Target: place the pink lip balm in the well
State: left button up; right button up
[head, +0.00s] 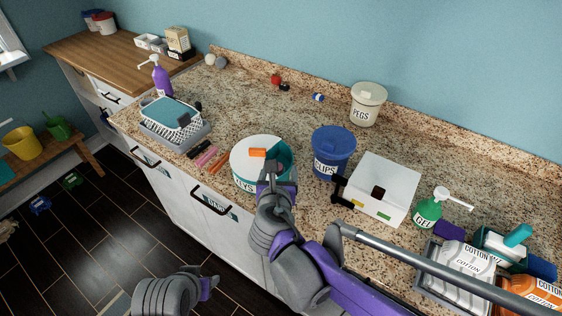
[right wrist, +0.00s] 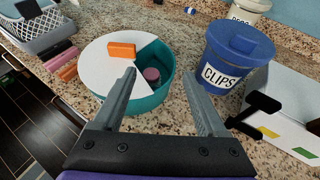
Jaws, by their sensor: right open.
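A round teal tub (head: 246,180) with a white lid and orange grip (right wrist: 121,49) stands on the counter. A wedge of the lid is open, showing the well inside (right wrist: 148,101). A small pinkish round-topped piece (right wrist: 152,74), which looks like the lip balm, stands inside this opening. My right gripper (right wrist: 160,74) is open and empty, its fingertips spread above the tub's open side. In the head view, my right gripper (head: 278,163) covers part of the tub and hides the piece. My left gripper (head: 210,284) is low at the bottom, away from the counter; its jaws are unclear.
A blue CLIPS tub (head: 333,150) and a white box (head: 385,190) with a black handle stand right of the tub. Pink and orange sticks (head: 206,155) lie left of it, near a basket (head: 172,128). A PEGS pot (head: 367,104) stands behind. The counter behind the teal tub is mostly clear.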

jog(key=shift+v, duration=1.55)
